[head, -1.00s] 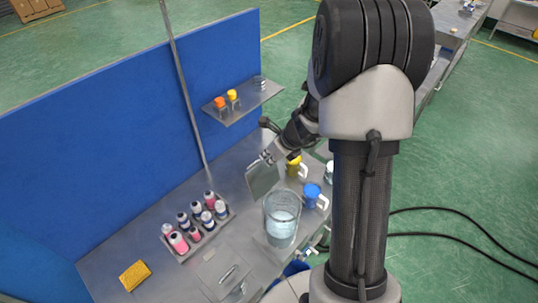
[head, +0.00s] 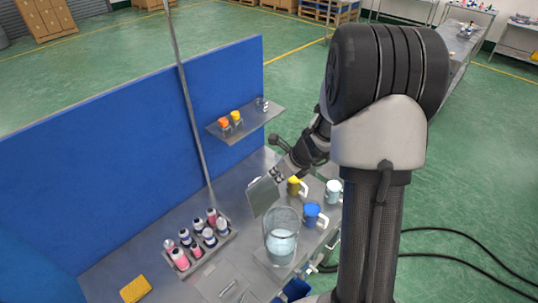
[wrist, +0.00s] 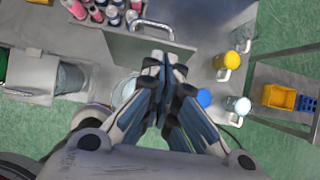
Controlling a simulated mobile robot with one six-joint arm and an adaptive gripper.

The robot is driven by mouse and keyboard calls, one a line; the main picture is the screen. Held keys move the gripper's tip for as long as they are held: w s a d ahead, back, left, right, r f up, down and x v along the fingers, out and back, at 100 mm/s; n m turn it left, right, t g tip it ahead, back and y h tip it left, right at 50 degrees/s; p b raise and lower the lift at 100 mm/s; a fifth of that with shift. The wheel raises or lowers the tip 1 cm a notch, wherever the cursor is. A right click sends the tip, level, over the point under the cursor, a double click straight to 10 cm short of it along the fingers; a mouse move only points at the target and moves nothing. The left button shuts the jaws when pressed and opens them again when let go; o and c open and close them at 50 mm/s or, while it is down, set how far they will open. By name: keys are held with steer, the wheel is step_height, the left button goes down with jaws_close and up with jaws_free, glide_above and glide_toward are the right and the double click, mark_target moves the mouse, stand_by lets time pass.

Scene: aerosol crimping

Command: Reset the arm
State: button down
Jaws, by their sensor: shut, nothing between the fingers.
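My gripper (wrist: 165,62) is shut and empty in the wrist view, its fingertips pressed together above the bench. In the head view my gripper (head: 276,175) is partly hidden by the arm and lies close to a grey upright panel (head: 263,196). The panel also shows in the wrist view (wrist: 128,45), with a handle (wrist: 152,27) on it. I cannot tell whether the fingertips touch the panel.
A glass vessel of liquid (head: 282,240), a blue mug (head: 312,214), a yellow mug (head: 294,187) and a white mug (head: 333,192) crowd the bench. A rack (head: 205,251) holds several cans. A shelf (head: 256,115) and blue wall (head: 120,150) stand behind.

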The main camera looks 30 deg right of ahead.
steer(key=w+a+r+p, duration=0.2)
steer(key=w+r, duration=0.3)
steer(key=r, duration=0.1)
steer(key=s+a+f+n+g+b, duration=0.1)
steer(key=s+a+f+n+b, duration=0.1)
steer(key=s+a+n+b, duration=1.25)
steer(key=s+d+f+n+h+b, duration=0.1)
steer(key=s+f+n+h+b, duration=0.1)
steer(key=s+f+n+b, duration=1.1)
steer(key=s+n+b, duration=0.3)
steer(key=n+b, duration=0.1)
steer(key=b, duration=0.1)
steer(key=shift+s+d+f, duration=0.25)
steer(key=shift+d, duration=0.1)
steer(key=shift+n, duration=0.25)
